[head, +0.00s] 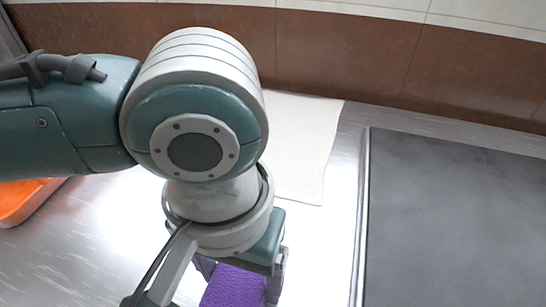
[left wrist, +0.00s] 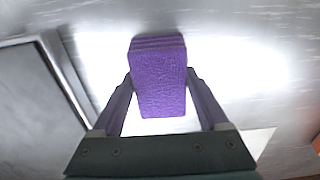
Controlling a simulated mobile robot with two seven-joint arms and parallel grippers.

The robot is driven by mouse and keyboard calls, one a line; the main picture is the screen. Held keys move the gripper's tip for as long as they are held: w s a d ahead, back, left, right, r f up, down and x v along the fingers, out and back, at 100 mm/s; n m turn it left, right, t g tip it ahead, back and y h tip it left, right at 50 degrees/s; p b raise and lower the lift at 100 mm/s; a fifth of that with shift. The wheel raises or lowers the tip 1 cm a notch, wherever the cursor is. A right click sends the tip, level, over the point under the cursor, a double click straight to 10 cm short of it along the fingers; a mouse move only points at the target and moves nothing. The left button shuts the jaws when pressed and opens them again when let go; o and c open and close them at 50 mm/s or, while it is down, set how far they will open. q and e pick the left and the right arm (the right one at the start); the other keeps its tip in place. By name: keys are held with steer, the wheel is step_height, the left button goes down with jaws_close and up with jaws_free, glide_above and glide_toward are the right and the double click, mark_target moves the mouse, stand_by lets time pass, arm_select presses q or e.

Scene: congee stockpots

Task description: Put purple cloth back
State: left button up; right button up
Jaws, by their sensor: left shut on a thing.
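The purple cloth (head: 235,287) is a folded, textured block at the bottom of the head view, partly cut off by the frame edge. It also shows in the left wrist view (left wrist: 158,80), between the two fingers. My left gripper (left wrist: 158,92) is shut on the purple cloth, one finger at each side of it. In the head view my left gripper (head: 238,280) is partly hidden by my own wrist. The cloth is over the steel counter; I cannot tell whether it touches it. My right gripper is not in view.
A white sheet (head: 300,150) lies on the steel counter (head: 60,260) behind my arm. A dark grey flat panel (head: 460,220) with a metal edge takes up the right side. An orange tray (head: 22,198) is at the left. A brown tiled wall (head: 340,50) bounds the back.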

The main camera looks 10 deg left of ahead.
arm_select(q)
steer(key=o, duration=1.1)
steer(key=shift+f, duration=0.1)
step_height(320, 180, up, 12)
steer(key=p, duration=0.4)
steer(key=m+t+h, duration=0.1)
steer(key=t+h, duration=0.2)
glide_toward(241, 276)
steer(key=shift+s+d+f, duration=0.15)
steer(key=shift+s+f, duration=0.3)
steer(key=shift+s, duration=0.4)
steer(key=s+a+y, duration=0.1)
steer(key=a, duration=0.1)
steer(key=s+a+f+y, duration=0.1)
steer(key=a, duration=0.2)
steer(key=s+a, duration=0.1)
steer(key=a, duration=0.2)
steer(key=shift+s+a+f+m+t+y, duration=0.2)
steer(key=shift+s+f+m+t+y, duration=0.1)
steer(key=shift+s+y, duration=0.1)
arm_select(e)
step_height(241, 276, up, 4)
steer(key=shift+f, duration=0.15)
